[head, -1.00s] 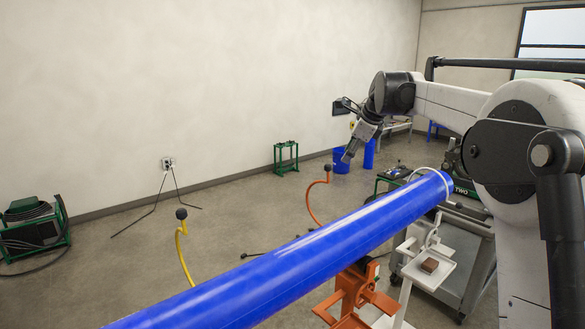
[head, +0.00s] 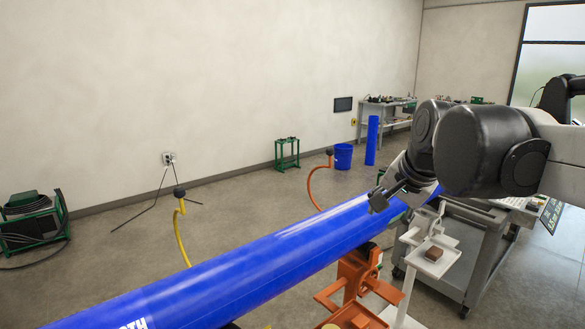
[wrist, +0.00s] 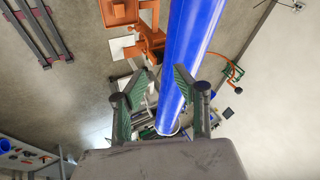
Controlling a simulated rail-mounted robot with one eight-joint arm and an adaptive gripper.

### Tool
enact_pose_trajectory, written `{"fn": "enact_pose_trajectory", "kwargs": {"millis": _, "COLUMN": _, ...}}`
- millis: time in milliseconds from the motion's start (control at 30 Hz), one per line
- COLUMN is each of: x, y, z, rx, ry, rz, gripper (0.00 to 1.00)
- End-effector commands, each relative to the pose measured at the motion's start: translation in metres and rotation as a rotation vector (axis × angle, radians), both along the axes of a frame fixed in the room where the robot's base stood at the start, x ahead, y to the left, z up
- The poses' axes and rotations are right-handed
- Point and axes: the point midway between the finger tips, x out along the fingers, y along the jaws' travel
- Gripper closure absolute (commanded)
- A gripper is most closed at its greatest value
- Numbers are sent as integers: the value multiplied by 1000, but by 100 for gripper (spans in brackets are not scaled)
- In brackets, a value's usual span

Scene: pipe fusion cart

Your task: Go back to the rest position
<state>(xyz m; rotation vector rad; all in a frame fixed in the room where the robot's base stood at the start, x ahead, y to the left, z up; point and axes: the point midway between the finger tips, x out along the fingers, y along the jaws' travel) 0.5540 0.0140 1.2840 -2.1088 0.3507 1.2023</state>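The long blue pipe (head: 255,262) runs diagonally across the head view, and its far end is hidden behind my gripper. It also crosses the wrist view (wrist: 188,50) from the top down to its round end between the fingers. My gripper (head: 378,198) overlaps the pipe's far part in the head view. In the wrist view my gripper (wrist: 161,79) is open, with green pads spread on either side of the pipe. No grip on the pipe shows; the gap between them is hard to judge.
An orange pipe stand (head: 355,272) and a white stand with a small brown block (head: 434,254) are beneath the pipe. A grey cart (head: 470,265) stands at right. Yellow (head: 182,235) and orange (head: 313,185) hooked poles rise behind the pipe. Floor toward the wall is mostly clear.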

Motion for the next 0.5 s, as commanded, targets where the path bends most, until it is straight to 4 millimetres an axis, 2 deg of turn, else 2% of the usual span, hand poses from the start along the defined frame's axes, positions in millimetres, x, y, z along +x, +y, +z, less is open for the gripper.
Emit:
{"fn": "enact_pose_trajectory", "kwargs": {"millis": 33, "x": -20, "y": -1, "z": -16, "rx": -37, "ry": -9, "rz": 43, "gripper": 72}}
{"fn": "enact_pose_trajectory", "kwargs": {"millis": 200, "x": -75, "y": -4, "z": -58, "rx": -173, "ry": -36, "rz": 201, "gripper": 72}}
{"fn": "enact_pose_trajectory", "kwargs": {"millis": 400, "x": -135, "y": -9, "z": -115, "rx": -332, "ry": -64, "rz": 383, "gripper": 72}}
{"fn": "enact_pose_trajectory", "kwargs": {"millis": 500, "x": -158, "y": -11, "z": -140, "rx": -399, "ry": -72, "rz": 459, "gripper": 72}}
